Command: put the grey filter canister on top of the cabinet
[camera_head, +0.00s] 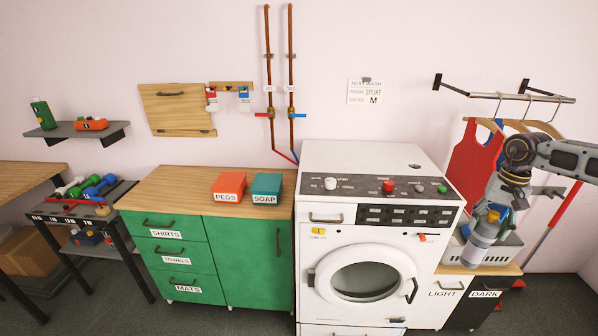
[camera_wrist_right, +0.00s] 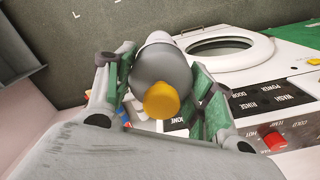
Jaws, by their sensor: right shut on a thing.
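The grey filter canister (camera_head: 482,243) is in my right gripper (camera_head: 494,208), to the right of the washing machine. It hangs tilted in front of a grey basket; I cannot tell whether they touch. In the right wrist view the canister (camera_wrist_right: 160,68) sits between the green-padded fingers of the gripper (camera_wrist_right: 160,88), its orange-yellow knob facing the camera. The green cabinet (camera_head: 160,187) with a wooden top stands left of the washing machine, well away from the gripper. My left gripper is not in view.
An orange PEGS box (camera_head: 229,187) and a teal SOAP box (camera_head: 266,188) stand on the cabinet top's right part; its left part is clear. The white washing machine (camera_head: 325,238) stands between cabinet and gripper. A rail (camera_head: 505,95) with hangers and a red garment is above right.

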